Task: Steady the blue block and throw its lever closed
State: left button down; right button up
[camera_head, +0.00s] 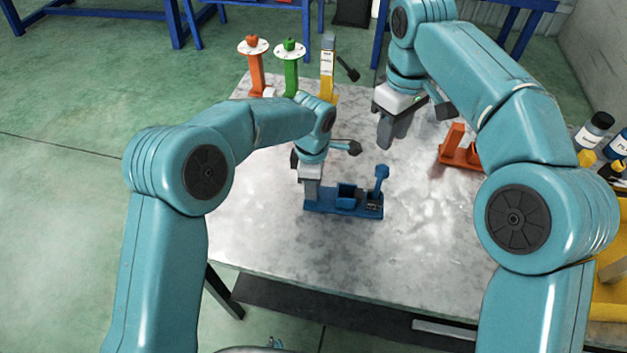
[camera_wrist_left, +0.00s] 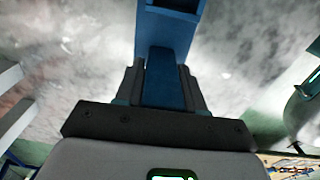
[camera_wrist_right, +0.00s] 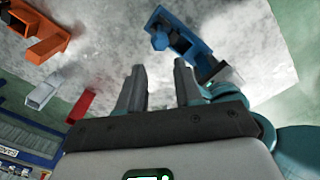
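The blue block (camera_head: 345,208) lies on the grey table, with a raised box in its middle and an upright, knobbed blue lever (camera_head: 380,180) at its right end. My left gripper (camera_head: 312,194) is at the block's left end. In the left wrist view my left gripper (camera_wrist_left: 159,80) has a finger against each side of the blue block (camera_wrist_left: 168,45). My right gripper (camera_head: 389,138) is above the table, behind the block and apart from it. In the right wrist view my right gripper (camera_wrist_right: 159,82) is open and empty, with the blue block (camera_wrist_right: 190,42) and its lever (camera_wrist_right: 159,36) beyond the fingers.
Orange (camera_head: 257,75), green (camera_head: 291,78) and yellow (camera_head: 327,75) posts stand at the table's back left. A red-orange fixture (camera_head: 460,152) sits to the right. Bottles (camera_head: 593,130) and a yellow bin (camera_head: 608,293) are at the far right. The table in front of the block is clear.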

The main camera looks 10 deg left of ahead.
grip_shut()
jog(key=m+t+h, duration=0.2)
jog(key=m+h, duration=0.1)
jog(key=m, duration=0.5)
send_over(386, 166)
notch_tip(386, 166, down, 4)
jog(key=shift+f, duration=0.25)
jog(key=s+a+r+n+t, duration=0.2)
jog(key=s+a+r+t, duration=0.1)
jog(key=s+a, duration=0.7)
jog(key=shift+r+n+t, duration=0.15)
jog(key=shift+n+t, duration=0.15)
jog(key=shift+t, duration=0.5)
jog(key=shift+s, duration=0.1)
